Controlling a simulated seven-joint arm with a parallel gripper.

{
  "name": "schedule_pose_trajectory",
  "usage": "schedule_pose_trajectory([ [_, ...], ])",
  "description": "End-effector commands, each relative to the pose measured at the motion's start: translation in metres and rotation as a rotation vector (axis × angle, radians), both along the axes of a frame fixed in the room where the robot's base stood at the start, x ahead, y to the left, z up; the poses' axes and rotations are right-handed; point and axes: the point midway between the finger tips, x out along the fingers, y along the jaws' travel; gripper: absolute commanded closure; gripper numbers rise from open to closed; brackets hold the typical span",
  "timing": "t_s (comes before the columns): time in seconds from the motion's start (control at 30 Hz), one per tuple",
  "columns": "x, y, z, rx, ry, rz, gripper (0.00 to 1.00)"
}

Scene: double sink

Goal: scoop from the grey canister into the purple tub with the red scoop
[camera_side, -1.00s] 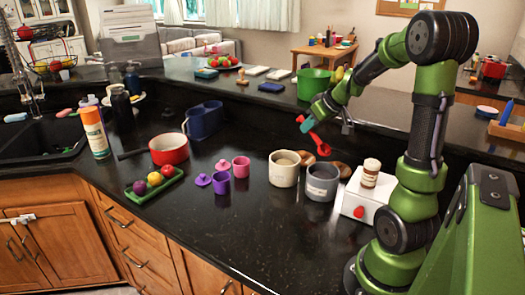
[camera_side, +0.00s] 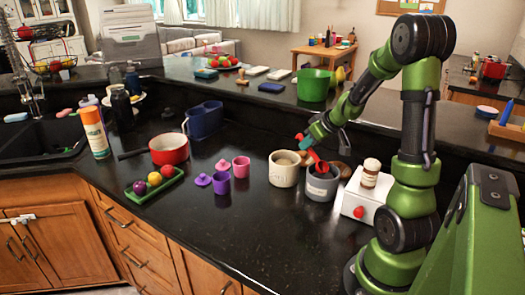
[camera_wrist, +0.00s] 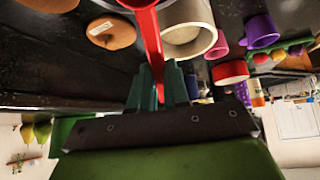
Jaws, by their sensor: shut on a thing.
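The grey canister (camera_side: 320,187) stands open on the dark counter, with dark contents near its mouth. My gripper (camera_side: 309,141) is just above it, shut on the handle of the red scoop (camera_side: 318,161). The scoop points down, with its lower end at the canister's mouth; I cannot tell if it touches the contents.
A cream canister (camera_side: 284,172) stands close left of the grey one. A white box with a red knob (camera_side: 355,197) and a jar on top is close right. Round wooden lids (camera_side: 341,170) lie behind. A pink tub (camera_side: 241,167) is near the purple one. The front counter is clear.

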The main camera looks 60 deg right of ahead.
Motion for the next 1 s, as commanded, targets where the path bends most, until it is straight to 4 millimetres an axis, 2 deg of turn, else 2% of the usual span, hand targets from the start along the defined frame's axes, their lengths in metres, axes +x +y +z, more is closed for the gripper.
schedule_pose_trajectory([
  [0.43, -0.002, 0.001, -0.033, 0.002, 0.003, 0.000, 1.00],
  [0.67, -0.013, 0.004, -0.046, 0.003, 0.004, -0.001, 1.00],
  [0.83, -0.024, 0.007, -0.044, 0.002, 0.004, -0.001, 1.00],
  [1.0, -0.023, 0.007, -0.031, -0.002, 0.002, 0.003, 1.00],
])
